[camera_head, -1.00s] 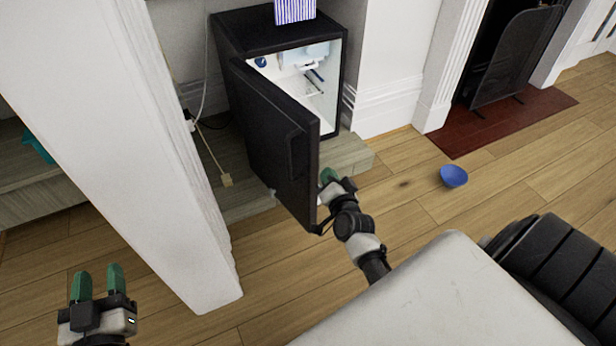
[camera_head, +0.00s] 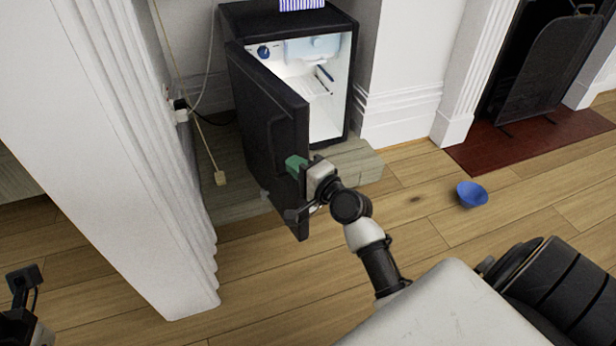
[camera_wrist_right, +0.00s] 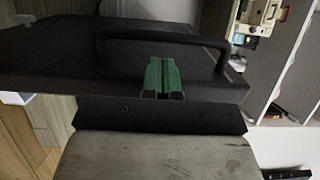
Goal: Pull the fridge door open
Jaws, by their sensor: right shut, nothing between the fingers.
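The black fridge (camera_head: 351,95) stands against the wall in the head view, its lit white interior showing. Its door (camera_head: 262,120) stands wide open, swung out toward me. My right gripper (camera_head: 296,166) is at the door's free edge, with its green fingers against or very near the door. In the right wrist view the green fingers (camera_wrist_right: 163,78) are shut with nothing between them, and the dark bar handle (camera_wrist_right: 165,36) shows just beyond them. Whether they touch the door cannot be told. Part of my left gripper (camera_head: 22,285) shows at the lower left; its fingers cannot be made out.
A white pillar (camera_head: 145,170) stands left of the fridge, with cords (camera_head: 207,145) hanging between. A blue bowl (camera_head: 472,195) lies on the wooden floor at right. A fireplace screen (camera_head: 545,65) is at upper right. Floor between bowl and door is mostly clear.

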